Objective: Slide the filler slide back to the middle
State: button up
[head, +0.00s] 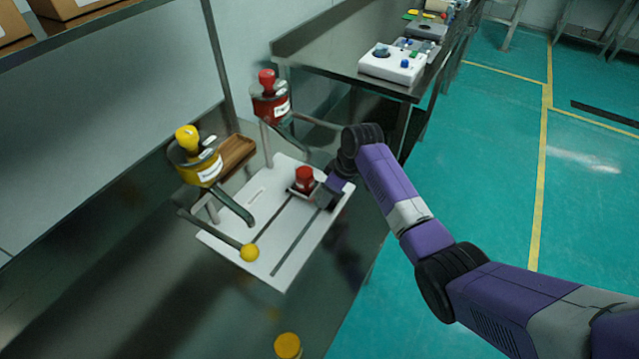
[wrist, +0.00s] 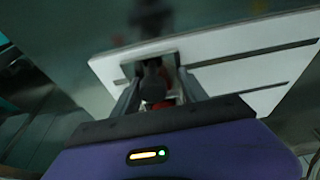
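The filler slide (head: 296,190) is a dark carriage on the slotted white board (head: 240,236). My gripper (head: 325,193) is at the slide's right side, low over the board. In the wrist view, its two fingers (wrist: 157,80) stand apart on either side of a dark knob (wrist: 153,84). Gaps seem to show beside the knob. The fingertips' contact with the slide is hard to see.
A yellow hopper (head: 203,172) and a red hopper (head: 268,108) stand behind the board. A lever with a yellow ball (head: 250,252) crosses the board's left side. A yellow-topped cup (head: 287,345) is at the front. The board's near end is mostly clear.

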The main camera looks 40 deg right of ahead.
jog(key=shift+s+a+p, duration=0.55)
jog(key=shift+a+p, duration=0.45)
jog(key=shift+a, duration=0.5)
jog(key=shift+s+a+p, duration=0.55)
jog(key=shift+a+p, duration=0.5)
jog(key=shift+a, duration=0.5)
jog(key=shift+s+a+p, duration=0.55)
jog(key=shift+a+p, duration=0.45)
jog(key=shift+a, duration=0.5)
jog(key=o, duration=1.1)
jog(key=shift+p+v, duration=0.8)
jog(key=shift+v, duration=3.7)
